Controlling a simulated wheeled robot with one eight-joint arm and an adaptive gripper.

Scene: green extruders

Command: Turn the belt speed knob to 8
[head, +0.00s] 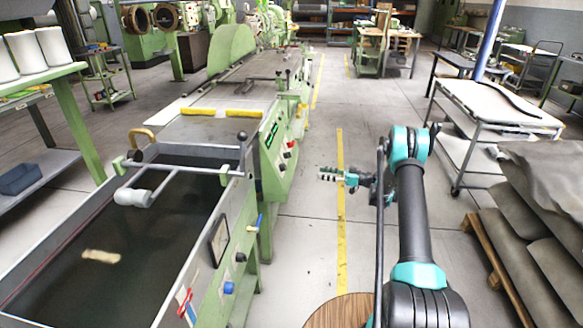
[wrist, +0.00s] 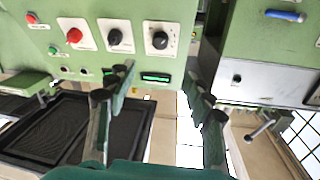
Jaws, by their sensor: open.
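The green control panel (head: 279,160) is on the side of the long green machine, left of my gripper (head: 323,174) in the head view.
A water-filled trough (head: 110,245) with a metal frame stands at the front left. A white cart (head: 495,105) and a pallet with grey sacks (head: 550,200) stand at the right. The floor aisle with a yellow line (head: 341,215) is clear.

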